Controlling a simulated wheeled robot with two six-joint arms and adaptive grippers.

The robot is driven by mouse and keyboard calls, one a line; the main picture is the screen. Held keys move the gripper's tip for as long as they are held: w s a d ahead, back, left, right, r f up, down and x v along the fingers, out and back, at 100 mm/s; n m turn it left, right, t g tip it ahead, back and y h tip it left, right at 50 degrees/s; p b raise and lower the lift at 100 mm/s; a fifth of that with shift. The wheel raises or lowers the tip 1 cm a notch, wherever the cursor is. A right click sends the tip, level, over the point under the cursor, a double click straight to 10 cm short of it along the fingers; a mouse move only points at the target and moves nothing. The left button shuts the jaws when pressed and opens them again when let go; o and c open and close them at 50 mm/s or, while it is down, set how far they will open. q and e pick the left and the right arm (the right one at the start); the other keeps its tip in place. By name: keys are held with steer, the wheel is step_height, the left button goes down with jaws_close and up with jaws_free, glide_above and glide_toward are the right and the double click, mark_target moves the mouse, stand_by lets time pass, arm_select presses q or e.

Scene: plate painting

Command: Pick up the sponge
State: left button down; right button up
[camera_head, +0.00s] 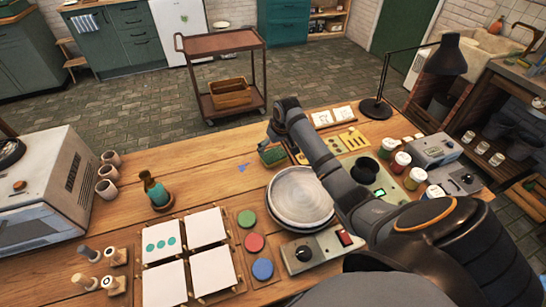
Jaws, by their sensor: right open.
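The sponge (273,156) appears as a small green block with a tan edge on the wooden table, behind the round grey-white plate (292,203). My right arm reaches in from the lower right, across the right side of the plate. My right gripper (268,146) points down right at the back edge of the sponge and is open. It is small and partly hidden by its own wrist, so I cannot tell whether its fingers touch the sponge. My left gripper is not in view.
A black lamp (374,108) stands at the back right, with several paint jars (399,163) in front of it. White tiles (207,227) and coloured discs (247,219) lie at the front.

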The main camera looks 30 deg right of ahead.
mark_target(274, 155)
steer(key=shift+f, duration=0.3)
steer(key=x, duration=0.4)
steer(key=shift+s+d, duration=0.1)
steer(key=shift+s, duration=0.1)
steer(key=shift+w+f, duration=0.15)
steer(key=shift+f, duration=0.2)
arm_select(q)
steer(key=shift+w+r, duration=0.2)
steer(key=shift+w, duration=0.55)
arm_select(e)
steer(key=c, duration=0.5)
